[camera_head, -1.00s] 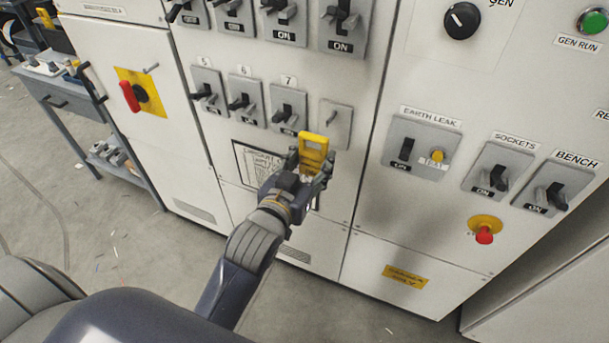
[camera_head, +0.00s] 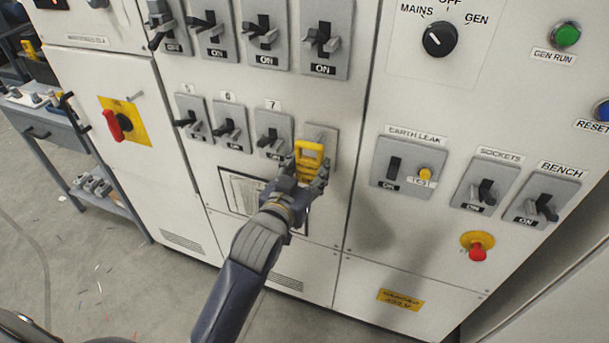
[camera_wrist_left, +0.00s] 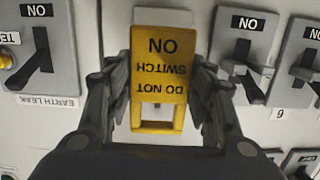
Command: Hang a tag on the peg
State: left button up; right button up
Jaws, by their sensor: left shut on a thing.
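A yellow tag (camera_head: 308,161) reading "DO NOT SWITCH ON" is held in my left gripper (camera_head: 298,180), which is shut on its sides. In the left wrist view the tag (camera_wrist_left: 158,75) appears upside down, with an open slot at its lower end, between the two fingers of the gripper (camera_wrist_left: 158,95). The tag is in front of the lower part of a grey plate (camera_head: 324,137) right of switch 7. The peg on that plate cannot be made out clearly now. I cannot tell whether the tag touches the plate. My right gripper is out of view.
Switch 7 (camera_head: 273,132) is just left of the tag, and the earth leak switch (camera_head: 394,168) is to its right. A framed notice (camera_head: 238,190) is below left. A red-handled isolator (camera_head: 117,125) and a bench (camera_head: 50,125) are at the left.

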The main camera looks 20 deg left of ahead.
pick_arm(q)
jog(key=shift+w+f+b, duration=0.15)
jog(key=shift+w+b, duration=0.55)
jog(key=shift+w, duration=0.85)
jog(key=shift+w+f, duration=0.4)
jog(key=shift+w, duration=0.15)
jog(key=shift+f, duration=0.1)
jog(key=o, duration=1.1)
